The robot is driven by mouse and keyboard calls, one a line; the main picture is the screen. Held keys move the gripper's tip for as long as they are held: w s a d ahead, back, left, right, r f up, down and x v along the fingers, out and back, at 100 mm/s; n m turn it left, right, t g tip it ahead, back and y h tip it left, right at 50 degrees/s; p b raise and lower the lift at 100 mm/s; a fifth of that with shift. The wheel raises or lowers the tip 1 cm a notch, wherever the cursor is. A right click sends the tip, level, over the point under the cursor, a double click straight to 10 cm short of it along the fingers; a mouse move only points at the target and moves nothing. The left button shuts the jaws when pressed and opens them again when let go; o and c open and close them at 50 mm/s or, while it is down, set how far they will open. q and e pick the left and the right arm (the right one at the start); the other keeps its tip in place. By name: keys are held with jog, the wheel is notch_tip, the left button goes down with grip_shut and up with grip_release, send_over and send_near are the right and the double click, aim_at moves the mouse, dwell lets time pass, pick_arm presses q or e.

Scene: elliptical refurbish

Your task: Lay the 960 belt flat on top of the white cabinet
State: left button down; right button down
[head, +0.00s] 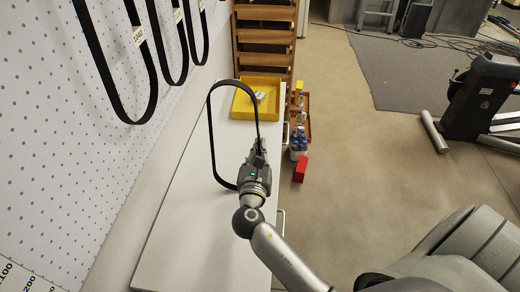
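A black belt (211,135) hangs as a tall upright loop over the white cabinet (190,225). My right gripper (258,150) is shut on the belt at the right side of the loop. The lower end of the loop is at or just above the cabinet top; I cannot tell whether it touches. No number can be read on the held belt. The cabinet top is long, white and mostly bare. My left gripper is not in view.
Other black belts (108,82) with labels hang on the white pegboard (60,150) at the left. A yellow tray (236,108) with small items sits at the cabinet's far end. Bottles (298,144) and a red box (301,169) stand right of the cabinet. The near cabinet top is clear.

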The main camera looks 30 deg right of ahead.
jog(key=shift+f, duration=0.2)
jog(key=c, duration=1.6)
grip_release()
jog(key=shift+c, duration=0.2)
